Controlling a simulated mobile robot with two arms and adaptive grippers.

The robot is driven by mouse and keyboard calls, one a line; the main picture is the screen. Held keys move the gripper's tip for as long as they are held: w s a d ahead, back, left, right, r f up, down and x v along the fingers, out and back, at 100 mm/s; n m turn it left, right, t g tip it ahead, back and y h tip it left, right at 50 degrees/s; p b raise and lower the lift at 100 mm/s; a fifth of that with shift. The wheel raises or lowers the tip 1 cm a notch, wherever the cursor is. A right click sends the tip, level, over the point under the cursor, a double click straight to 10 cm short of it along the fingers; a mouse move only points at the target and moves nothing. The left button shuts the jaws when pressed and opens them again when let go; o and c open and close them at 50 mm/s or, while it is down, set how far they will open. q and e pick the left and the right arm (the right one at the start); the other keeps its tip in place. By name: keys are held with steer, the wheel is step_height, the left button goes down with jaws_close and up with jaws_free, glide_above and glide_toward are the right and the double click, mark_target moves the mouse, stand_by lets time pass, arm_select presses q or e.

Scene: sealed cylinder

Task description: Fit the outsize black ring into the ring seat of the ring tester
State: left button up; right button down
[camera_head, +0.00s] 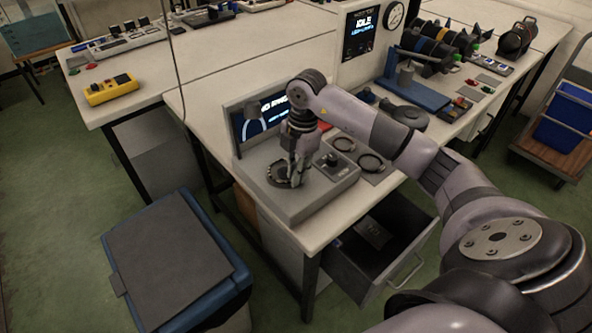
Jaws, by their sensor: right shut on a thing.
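The ring tester (312,204) is a grey box with a raised screen (262,118) at its back, standing on the white bench. My right gripper (296,178) points down over the left part of its top, at the round dark ring seat (275,176). It is shut on a black ring, which is mostly hidden by the fingers. I cannot tell whether this ring is in the seat or just above it. Two other black rings (371,163) (344,144) lie on grey pads right of the tester. My left gripper is out of view.
An open drawer (352,272) juts out below the bench front. A blue bin with a dark lid (170,262) stands on the floor at left. A blue stand (415,93) and a display box reading IDLE (360,32) are behind. A yellow device (111,89) lies at left.

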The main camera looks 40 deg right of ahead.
steer(key=shift+f, duration=0.2)
steer(key=c, duration=1.6)
jaws_free()
steer(key=shift+r, duration=0.3)
steer(key=r, duration=0.4)
steer(key=d+r, duration=0.1)
steer(key=r, duration=0.3)
steer(key=r+b, duration=0.1)
steer(key=r, duration=0.3)
steer(key=shift+d, duration=0.2)
